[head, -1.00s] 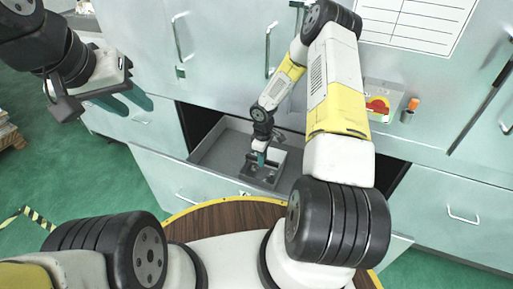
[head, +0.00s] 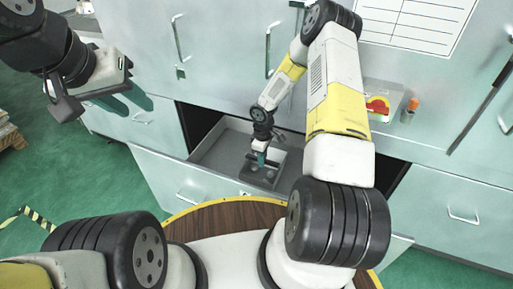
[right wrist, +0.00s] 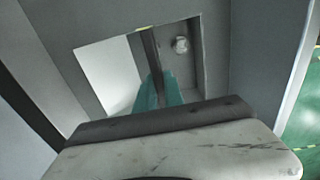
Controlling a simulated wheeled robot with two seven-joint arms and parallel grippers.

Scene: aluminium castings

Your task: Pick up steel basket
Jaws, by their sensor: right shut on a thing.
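The steel basket (head: 262,178) is a small grey open box inside the open drawer, low in the middle of the head view. In the right wrist view, a narrow bar of the basket (right wrist: 151,55) crosses its square opening. My right gripper (head: 262,160) reaches down into the drawer, its teal fingers (right wrist: 158,92) shut on this bar. The fingertips are partly hidden by the gripper body in the wrist view. My left gripper (head: 130,105) is at the upper left of the head view, open and empty, away from the basket.
A red and yellow switch (head: 377,105) is on the cabinet at right. Green floor is open at left.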

